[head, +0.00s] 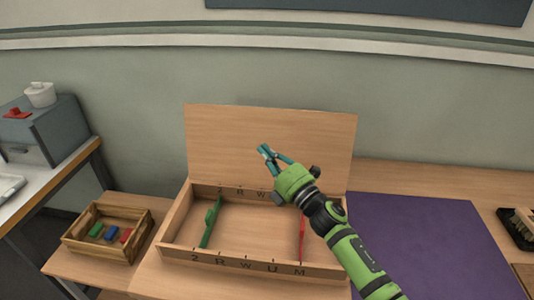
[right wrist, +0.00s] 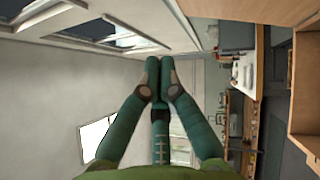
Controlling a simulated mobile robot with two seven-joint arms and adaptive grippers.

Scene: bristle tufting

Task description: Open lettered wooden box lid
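The lettered wooden box (head: 227,262) stands on the table with its lid (head: 228,140) raised upright at the back, so the inside is open to view. Its front wall carries the marks 2, R, W, U, M. My right gripper (head: 264,150) is in front of the raised lid, above the back part of the box. In the right wrist view its teal fingertips (right wrist: 159,75) meet with nothing between them. Pale wood at the right edge of that view (right wrist: 303,85) looks like part of the box or lid. My left gripper is not in view.
A wooden crate (head: 80,250) with coloured blocks stands left. A purple mat (head: 425,245) lies right, bare, with a brush (head: 523,219) on a dark tray beyond it.

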